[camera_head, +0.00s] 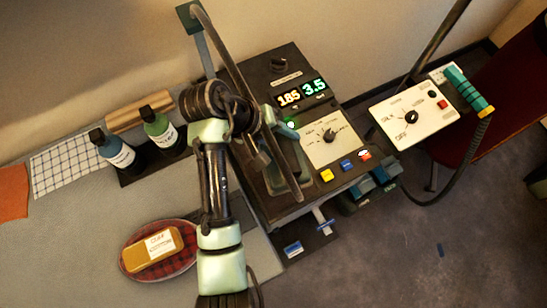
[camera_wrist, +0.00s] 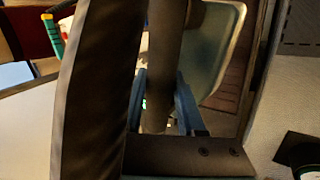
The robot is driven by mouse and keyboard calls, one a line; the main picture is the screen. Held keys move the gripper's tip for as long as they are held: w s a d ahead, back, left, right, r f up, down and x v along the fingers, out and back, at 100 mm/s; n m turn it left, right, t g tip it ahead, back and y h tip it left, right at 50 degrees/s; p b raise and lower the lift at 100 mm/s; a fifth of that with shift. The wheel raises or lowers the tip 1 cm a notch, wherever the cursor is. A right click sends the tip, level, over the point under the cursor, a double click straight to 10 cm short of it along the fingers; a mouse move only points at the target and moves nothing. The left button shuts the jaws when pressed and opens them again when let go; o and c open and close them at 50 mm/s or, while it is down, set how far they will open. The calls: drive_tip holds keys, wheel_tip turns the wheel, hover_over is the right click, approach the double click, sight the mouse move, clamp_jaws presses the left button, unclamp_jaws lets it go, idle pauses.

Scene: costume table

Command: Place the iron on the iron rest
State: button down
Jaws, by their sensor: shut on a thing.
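My gripper (camera_wrist: 160,108) has its blue fingers shut on a dark round handle, which I take to be the iron (camera_wrist: 165,62). A pale teal plate with a rounded corner (camera_wrist: 228,45) shows beyond the handle in the wrist view; I cannot tell whether it is the iron's body or the rest. In the head view my gripper (camera_head: 270,140) is over the left part of a black machine. A rounded, green-edged shape (camera_head: 297,180) lies under it there. My gripper hides much of the iron. I cannot clearly pick out the iron rest or tell whether the iron touches it.
The black machine has a lit display (camera_head: 302,93) and coloured buttons. A white control box (camera_head: 412,115) and a green handle with a hose (camera_head: 467,88) stand to the right. Two bottles (camera_head: 118,152), a red plaid oval (camera_head: 135,262) and a yellow block (camera_head: 153,249) are left.

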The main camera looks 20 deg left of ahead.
drive_tip(key=a+r+n, duration=0.1)
drive_tip(key=a+r+n+t, duration=0.1)
drive_tip(key=shift+w+a+y, duration=0.3)
drive_tip(key=shift+w, duration=0.05)
drive_tip(key=shift+a+f, duration=0.1)
drive_tip(key=shift+f, duration=0.25)
drive_tip(key=shift+w+f+p, duration=0.15)
drive_tip(key=shift+f+p, duration=0.5)
drive_tip(key=shift+f, duration=3.9)
drive_tip(key=shift+f, duration=0.15)
drive_tip(key=c, duration=0.5)
unclamp_jaws()
drive_tip(key=shift+f, duration=0.1)
drive_tip(key=shift+r, duration=0.25)
drive_tip(key=v, duration=0.6)
drive_tip(key=b+v, duration=0.1)
drive_tip(key=v, duration=0.5)
drive_tip(key=shift+s+f, duration=0.1)
drive_tip(key=shift+s, duration=0.1)
